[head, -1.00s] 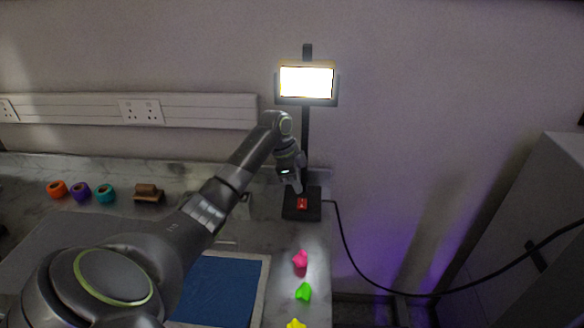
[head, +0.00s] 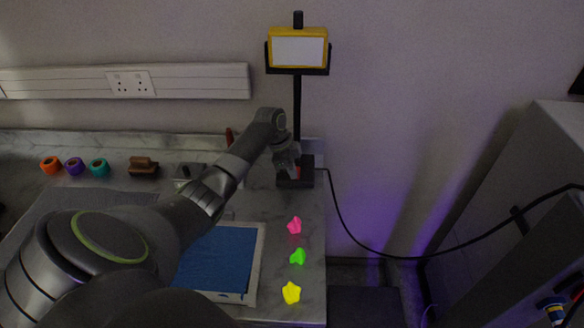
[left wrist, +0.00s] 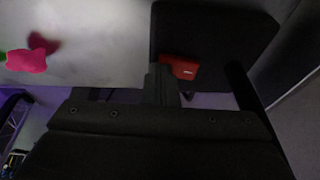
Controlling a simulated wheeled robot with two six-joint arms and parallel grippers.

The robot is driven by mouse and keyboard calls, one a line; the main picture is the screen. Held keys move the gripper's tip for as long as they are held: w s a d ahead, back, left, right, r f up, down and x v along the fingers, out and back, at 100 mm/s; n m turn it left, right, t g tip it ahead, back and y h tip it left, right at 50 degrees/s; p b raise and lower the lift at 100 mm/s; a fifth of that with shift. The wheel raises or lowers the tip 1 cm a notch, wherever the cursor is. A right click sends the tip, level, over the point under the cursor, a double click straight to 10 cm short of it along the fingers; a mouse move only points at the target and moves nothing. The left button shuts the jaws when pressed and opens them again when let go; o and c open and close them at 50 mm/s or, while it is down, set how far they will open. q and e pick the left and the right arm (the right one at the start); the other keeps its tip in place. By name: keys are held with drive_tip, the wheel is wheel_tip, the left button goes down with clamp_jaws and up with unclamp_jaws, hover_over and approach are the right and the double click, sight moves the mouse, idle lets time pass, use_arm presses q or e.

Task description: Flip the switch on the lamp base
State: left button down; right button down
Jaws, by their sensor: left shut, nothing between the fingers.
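The lamp (head: 298,50) stands at the back of the counter, with a yellow-framed panel on a black post; the panel is unlit. Its black base (head: 307,176) is partly hidden behind my left gripper in the head view. The red switch shows in the left wrist view (left wrist: 181,67) on the dark base (left wrist: 215,35). My left gripper (head: 296,176) is shut and empty, pointing down at the base. In the left wrist view its fingertips (left wrist: 162,70) are right beside the red switch; I cannot tell whether they touch. My right gripper is not in view.
Pink (head: 294,226), green (head: 298,257) and yellow (head: 291,293) pieces lie in front of the base. A blue mat (head: 218,258) lies left of them. A black cable (head: 352,235) runs right from the base toward a grey cabinet (head: 520,190).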

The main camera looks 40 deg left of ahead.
use_arm(q)
drive_tip(key=shift+w+a+r+b, duration=0.35)
drive_tip(key=shift+w+a+r, duration=0.05)
drive_tip(key=shift+w, duration=0.2)
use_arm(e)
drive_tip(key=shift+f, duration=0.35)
use_arm(q)
drive_tip(key=shift+r, duration=0.1)
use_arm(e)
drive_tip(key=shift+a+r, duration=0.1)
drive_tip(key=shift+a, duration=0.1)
